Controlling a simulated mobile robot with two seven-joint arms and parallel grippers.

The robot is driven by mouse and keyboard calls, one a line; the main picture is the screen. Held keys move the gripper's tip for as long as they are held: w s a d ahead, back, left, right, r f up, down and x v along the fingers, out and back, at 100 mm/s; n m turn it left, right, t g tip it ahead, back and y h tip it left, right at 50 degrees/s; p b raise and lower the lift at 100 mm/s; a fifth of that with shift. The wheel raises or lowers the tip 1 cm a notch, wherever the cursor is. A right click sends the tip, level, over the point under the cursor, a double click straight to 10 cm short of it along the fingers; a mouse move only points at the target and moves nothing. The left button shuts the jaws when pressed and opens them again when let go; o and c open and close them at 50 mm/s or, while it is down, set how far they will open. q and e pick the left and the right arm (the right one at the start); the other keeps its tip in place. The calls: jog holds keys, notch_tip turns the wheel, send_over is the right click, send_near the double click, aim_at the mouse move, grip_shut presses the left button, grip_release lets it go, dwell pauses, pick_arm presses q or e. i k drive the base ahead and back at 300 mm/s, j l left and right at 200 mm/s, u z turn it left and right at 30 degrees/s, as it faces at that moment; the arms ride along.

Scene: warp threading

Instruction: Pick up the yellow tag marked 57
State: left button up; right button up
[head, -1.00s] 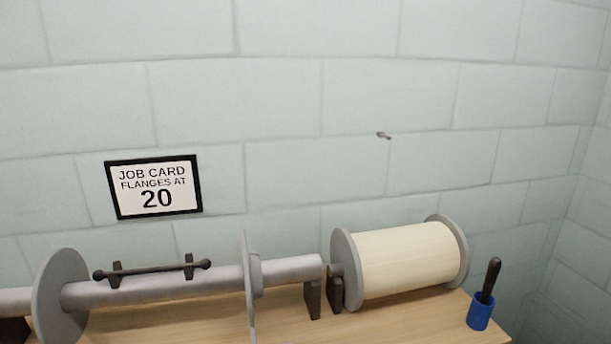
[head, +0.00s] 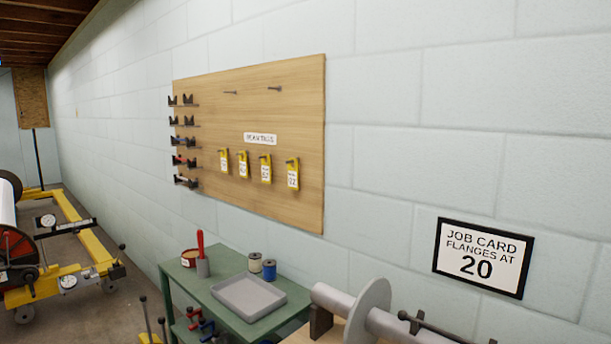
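Several yellow tags hang in a row on pegs on a wooden wall board (head: 215,100), under a small white label. From left to right they are a first tag (head: 224,161), a second tag (head: 243,165), a third tag (head: 266,169) and a fourth tag (head: 292,174). Each has a white face with a black number. The numbers are too small to read surely, so I cannot tell which tag is marked 57. Neither of my grippers is in view.
Below the board, a green table (head: 222,312) carries a grey tray (head: 248,294), spools and a red-handled tool (head: 201,245). A grey roller with a flange (head: 368,309) lies at the lower right. A yellow-framed machine (head: 95,250) stands at the left, with floor between.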

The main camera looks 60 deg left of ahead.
aim_at(265, 167)
jog(key=u, duration=2.05)
jog(key=i+j+z, duration=0.15)
jog(key=z, duration=1.3)
jog(key=j+z, duration=0.8)
jog(key=j, duration=0.25)
jog(key=k+j+z, duration=0.1)
jog(key=j, duration=0.25)
jog(key=k+j+z, duration=0.1)
jog(key=j, duration=0.25)
jog(key=k+j+z, duration=0.15)
jog(key=j, duration=0.2)
